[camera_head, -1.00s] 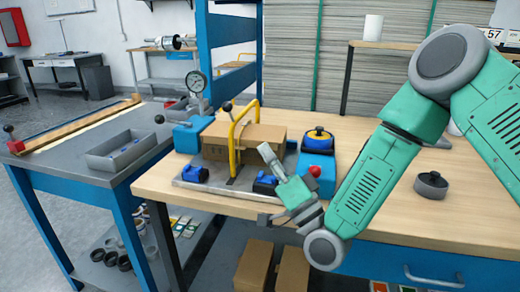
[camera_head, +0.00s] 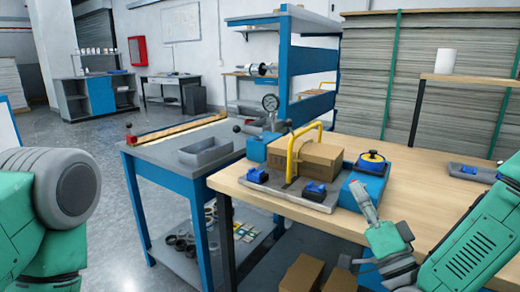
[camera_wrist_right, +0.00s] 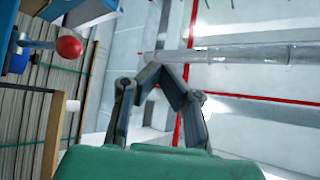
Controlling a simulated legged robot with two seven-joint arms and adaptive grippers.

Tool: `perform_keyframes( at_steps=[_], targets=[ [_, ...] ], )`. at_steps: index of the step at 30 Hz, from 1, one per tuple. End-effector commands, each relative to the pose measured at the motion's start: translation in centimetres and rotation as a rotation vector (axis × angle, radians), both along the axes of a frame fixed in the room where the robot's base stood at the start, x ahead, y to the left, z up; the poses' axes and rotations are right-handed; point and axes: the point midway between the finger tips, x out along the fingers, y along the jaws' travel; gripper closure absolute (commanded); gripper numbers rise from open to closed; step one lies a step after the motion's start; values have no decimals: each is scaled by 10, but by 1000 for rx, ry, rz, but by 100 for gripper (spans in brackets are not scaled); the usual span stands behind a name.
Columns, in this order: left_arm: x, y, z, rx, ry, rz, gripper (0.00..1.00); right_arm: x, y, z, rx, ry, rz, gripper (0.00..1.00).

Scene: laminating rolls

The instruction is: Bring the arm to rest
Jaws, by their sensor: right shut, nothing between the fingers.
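My right gripper (camera_head: 360,188) is in front of the wooden workbench (camera_head: 440,203), beside the blue block with the round knob. Its fingers point up and are shut with nothing between them. In the right wrist view the fingertips of the gripper (camera_wrist_right: 160,70) meet, with wall and ceiling pipes behind them. My right arm (camera_head: 478,245) comes in from the lower right. Part of my left arm (camera_head: 50,200) shows at the left edge. The left gripper is out of view.
On the workbench, a cardboard box (camera_head: 318,158) sits in a press fixture with a yellow handle (camera_head: 291,150). A blue block with a round knob (camera_head: 371,165) stands to its right. A grey table (camera_head: 165,160) holds an open tray (camera_head: 205,152). Open floor lies left.

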Motion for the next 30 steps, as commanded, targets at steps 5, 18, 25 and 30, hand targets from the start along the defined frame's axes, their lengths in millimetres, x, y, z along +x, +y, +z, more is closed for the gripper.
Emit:
perform_keyframes(
  at_steps=[5, 18, 25, 30],
  targets=[
    [0, 0, 3, 0, -1, 0, 12, 1, 9, -27, -77, 94, -1, 100],
    [0, 0, 12, 0, 0, 0, 12, -28, 24, -152, -424, 508, 19, 100],
    [0, 0, 23, 0, 0, 0, 12, -104, 7, -264, -771, 915, 85, 100],
    [0, 0, 31, 0, 0, 0, 12, -203, -32, -332, -1063, 1277, 177, 100]
  ],
)
